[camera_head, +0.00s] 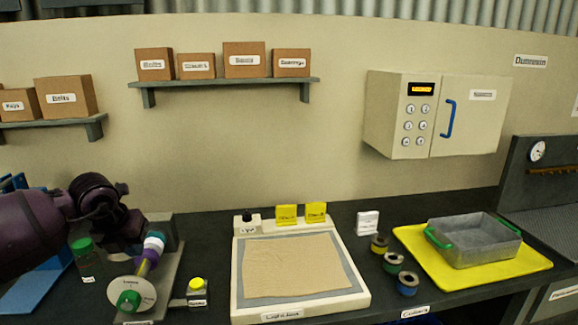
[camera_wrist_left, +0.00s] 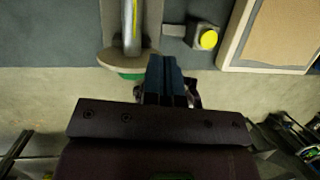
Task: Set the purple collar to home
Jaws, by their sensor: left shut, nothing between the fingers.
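The screw expeller stands at the front left in the head view, with its round plate (camera_head: 116,294) and green knob (camera_head: 129,301) facing front. A purple collar (camera_head: 147,258) sits on its shaft, in front of a teal and a white band. My left gripper (camera_head: 122,237) is behind and left of the shaft, partly hidden by its own arm. In the left wrist view the gripper's fingers (camera_wrist_left: 167,68) are shut and empty, just right of the round plate (camera_wrist_left: 112,58). The shaft shows there as a grey cylinder (camera_wrist_left: 131,28); the purple collar is not visible there.
A yellow button box (camera_head: 197,288) stands right of the expeller, a green-lidded jar (camera_head: 83,255) left of it. A lightbox (camera_head: 362,298) fills the middle of the bench. Several loose rings, including a blue one (camera_head: 408,284), and a yellow mat (camera_head: 455,293) under a metal tray lie right.

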